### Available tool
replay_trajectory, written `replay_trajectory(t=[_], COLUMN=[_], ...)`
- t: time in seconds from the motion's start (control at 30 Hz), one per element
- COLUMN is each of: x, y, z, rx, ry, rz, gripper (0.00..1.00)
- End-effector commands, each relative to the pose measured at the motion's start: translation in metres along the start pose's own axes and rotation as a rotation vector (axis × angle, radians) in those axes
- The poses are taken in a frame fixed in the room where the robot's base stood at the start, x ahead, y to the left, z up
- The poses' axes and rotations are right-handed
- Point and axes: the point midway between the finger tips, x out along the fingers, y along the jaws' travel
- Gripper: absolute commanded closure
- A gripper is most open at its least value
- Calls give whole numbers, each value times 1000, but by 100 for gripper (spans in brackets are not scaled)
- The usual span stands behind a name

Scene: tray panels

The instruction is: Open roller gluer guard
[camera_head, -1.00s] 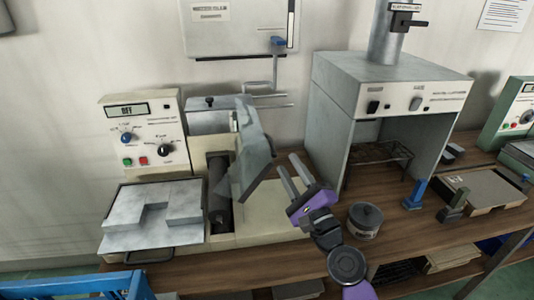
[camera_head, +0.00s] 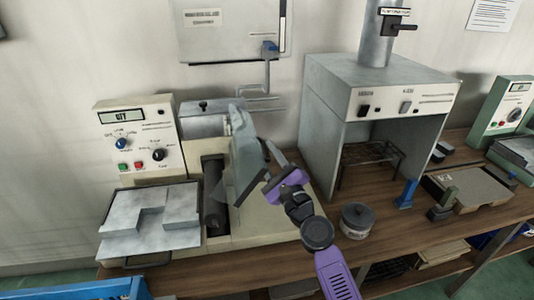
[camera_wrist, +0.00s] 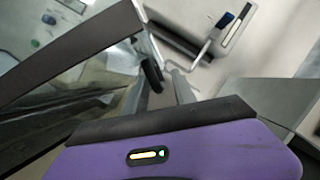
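The roller gluer (camera_head: 225,190) is a cream machine on the bench, left of centre. Its dark roller (camera_head: 212,193) lies in an open slot. The guard (camera_head: 247,160), a grey see-through panel, stands tilted above the roller's right side. My purple gripper (camera_head: 274,158) is at the guard's right edge; whether they touch is unclear.
A control box (camera_head: 138,140) and a metal tray (camera_head: 150,217) flank the roller on the left. A grey fume hood (camera_head: 375,90) stands close on the right. A lidded pot (camera_head: 357,218) sits near my arm. A wall cabinet (camera_head: 230,30) hangs behind.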

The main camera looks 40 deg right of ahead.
Motion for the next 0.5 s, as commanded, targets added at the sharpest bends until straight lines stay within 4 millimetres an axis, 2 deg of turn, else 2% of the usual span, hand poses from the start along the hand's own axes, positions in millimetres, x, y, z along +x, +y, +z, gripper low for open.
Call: replay_trajectory(t=[0.17, 0.33, 0.5], x=[0, 0, 0], y=[0, 0, 0], z=[0, 0, 0], rx=[0, 0, 0], ry=[0, 0, 0], rz=[0, 0, 0], gripper=[68, 99, 100])
